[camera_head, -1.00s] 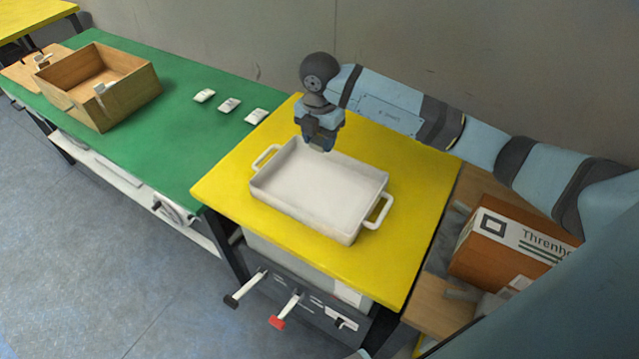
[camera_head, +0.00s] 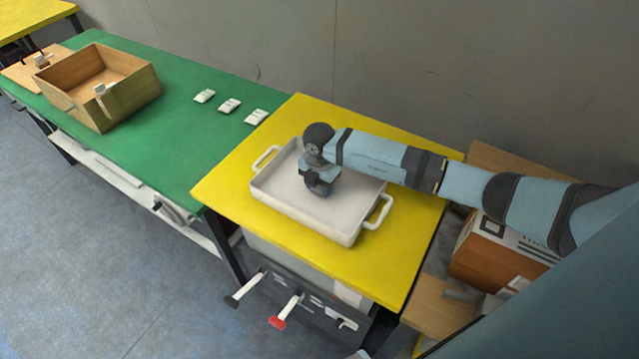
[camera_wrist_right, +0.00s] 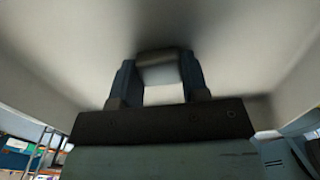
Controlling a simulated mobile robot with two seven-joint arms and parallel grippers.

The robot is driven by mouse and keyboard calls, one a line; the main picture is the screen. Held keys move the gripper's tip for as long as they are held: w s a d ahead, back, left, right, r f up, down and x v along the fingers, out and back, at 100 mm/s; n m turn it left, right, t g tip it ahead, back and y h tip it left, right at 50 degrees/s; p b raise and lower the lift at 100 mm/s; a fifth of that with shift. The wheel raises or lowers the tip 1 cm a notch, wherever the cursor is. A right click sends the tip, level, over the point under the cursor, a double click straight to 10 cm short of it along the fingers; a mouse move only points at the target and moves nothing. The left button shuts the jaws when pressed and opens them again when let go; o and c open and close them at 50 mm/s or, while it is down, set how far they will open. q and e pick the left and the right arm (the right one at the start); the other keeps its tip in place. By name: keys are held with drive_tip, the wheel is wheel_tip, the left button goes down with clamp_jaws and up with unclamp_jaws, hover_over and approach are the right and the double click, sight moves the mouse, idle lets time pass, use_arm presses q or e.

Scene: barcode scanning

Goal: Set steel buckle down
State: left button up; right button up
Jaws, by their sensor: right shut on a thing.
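My right gripper (camera_head: 320,188) is over the inside of the white tray (camera_head: 268,192), pointing down toward its floor. In the right wrist view its two fingers (camera_wrist_right: 159,80) are shut on the steel buckle (camera_wrist_right: 158,70), a pale grey, rounded piece between the fingertips. The tray's white floor fills most of that view. Whether the buckle touches the tray floor I cannot tell. In the head view the buckle is hidden by the gripper. My left gripper is not in view.
The tray stands on a yellow table (camera_head: 240,160). A green table (camera_head: 175,140) at left holds an open wooden box (camera_head: 128,105) and several small white packets (camera_head: 229,105). A brown carton (camera_head: 490,252) is at right. Grey wall behind.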

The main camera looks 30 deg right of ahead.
sight(319, 187)
drive_tip(key=shift+r, duration=0.1)
drive_tip(key=o, duration=0.9)
drive_tip(key=shift+r, duration=0.1)
wheel_tip(319, 187, up, 12)
drive_tip(key=shift+f+b, duration=0.1)
drive_tip(key=shift+b, duration=0.25)
